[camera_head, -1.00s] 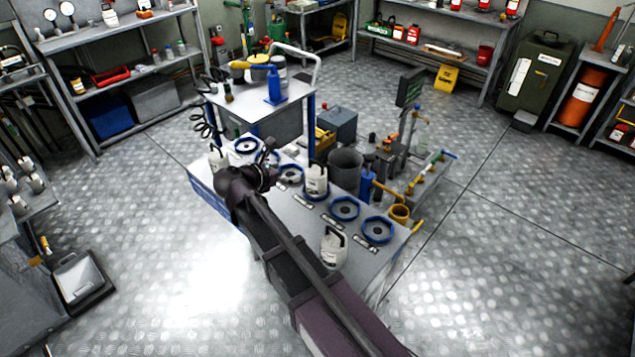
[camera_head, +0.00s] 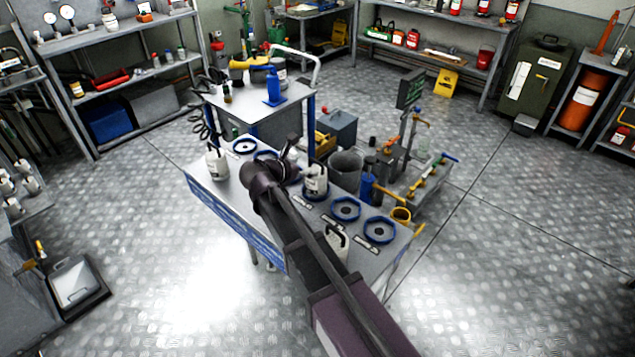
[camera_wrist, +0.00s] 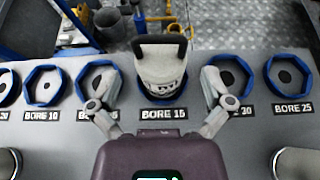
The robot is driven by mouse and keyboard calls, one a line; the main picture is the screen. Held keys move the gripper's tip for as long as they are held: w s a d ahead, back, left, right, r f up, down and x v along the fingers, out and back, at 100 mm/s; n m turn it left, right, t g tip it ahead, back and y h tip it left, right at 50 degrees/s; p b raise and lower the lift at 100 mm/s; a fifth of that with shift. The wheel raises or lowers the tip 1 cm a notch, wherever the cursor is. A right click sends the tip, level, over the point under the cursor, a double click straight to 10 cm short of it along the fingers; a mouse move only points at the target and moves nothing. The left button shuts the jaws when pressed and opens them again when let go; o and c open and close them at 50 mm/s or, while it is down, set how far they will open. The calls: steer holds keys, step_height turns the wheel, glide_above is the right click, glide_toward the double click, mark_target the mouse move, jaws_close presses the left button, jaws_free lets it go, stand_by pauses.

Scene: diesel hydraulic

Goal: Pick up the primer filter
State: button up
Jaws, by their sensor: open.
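A white canister with a black handle (camera_wrist: 161,66) stands upright in the blue ring at the BORE 15 label; its own lettering is too blurred to read, so I cannot confirm it is the primer filter. My gripper (camera_wrist: 160,84) is open, with one finger on each side of the canister's near side. No contact is visible. In the head view my gripper (camera_head: 287,163) is over the bench, just left of a white canister (camera_head: 316,180). Similar white canisters stand at the bench's left end (camera_head: 217,162) and, partly hidden by my arm, near its front (camera_head: 337,240).
The bench (camera_wrist: 215,140) carries several blue octagonal rings, such as the BORE 25 ring (camera_wrist: 288,77). Cylindrical tops show at the wrist view's lower right (camera_wrist: 297,163) and lower left (camera_wrist: 9,163). Behind the bench are a grey bucket (camera_head: 346,166) and pipework (camera_head: 432,172).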

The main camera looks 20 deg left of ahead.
mark_target(316, 165)
steer(key=shift+b+x, duration=1.05)
steer(key=shift+x, duration=1.55)
steer(key=shift+r, duration=0.1)
steer(key=shift+c, duration=0.2)
steer(key=c, duration=1)
